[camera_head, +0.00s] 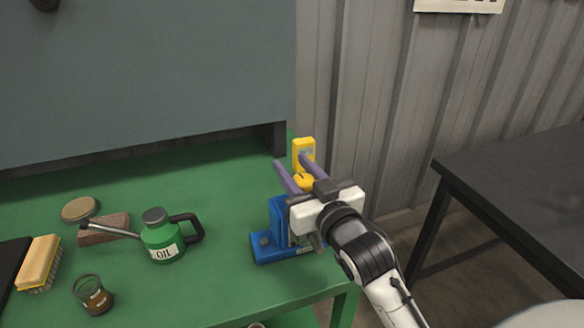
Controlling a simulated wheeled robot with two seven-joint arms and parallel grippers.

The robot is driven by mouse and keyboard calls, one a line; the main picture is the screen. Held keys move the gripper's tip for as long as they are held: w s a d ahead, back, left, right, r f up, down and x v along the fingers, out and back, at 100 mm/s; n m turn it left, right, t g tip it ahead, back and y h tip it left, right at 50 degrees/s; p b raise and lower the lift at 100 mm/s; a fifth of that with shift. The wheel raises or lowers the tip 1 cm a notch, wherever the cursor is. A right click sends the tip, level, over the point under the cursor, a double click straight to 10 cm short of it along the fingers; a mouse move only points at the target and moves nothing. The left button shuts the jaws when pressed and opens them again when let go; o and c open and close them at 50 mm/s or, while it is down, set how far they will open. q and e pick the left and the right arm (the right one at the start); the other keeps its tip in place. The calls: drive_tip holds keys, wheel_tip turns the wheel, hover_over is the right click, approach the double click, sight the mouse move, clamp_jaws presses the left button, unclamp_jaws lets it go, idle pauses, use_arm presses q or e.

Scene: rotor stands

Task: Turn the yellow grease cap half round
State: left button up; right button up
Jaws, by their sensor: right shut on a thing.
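The yellow grease cap (305,181) shows between the two purple-grey fingers of my right gripper (291,169), on top of a blue stand (277,222). My right gripper is shut on the cap, reaching in from the lower right. The gripper's white body hides part of the stand. A taller yellow piece (304,150) stands just behind the fingertips. My left gripper is not in view.
A green oil can (162,240) stands left of the stand, with a brick (103,229), a round lid (79,209), a brush (39,263) and a glass jar (92,296). The green bench (220,290) ends just right of the stand. A dark table (520,170) stands at right.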

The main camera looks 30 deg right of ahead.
drive_tip(key=shift+d+m+h, duration=0.15)
drive_tip(key=shift+m+h, duration=0.45)
drive_tip(key=shift+h, duration=0.3)
drive_tip(key=o, duration=1)
drive_tip(key=shift+o, duration=0.2)
wheel_tip(320, 180, up, 10)
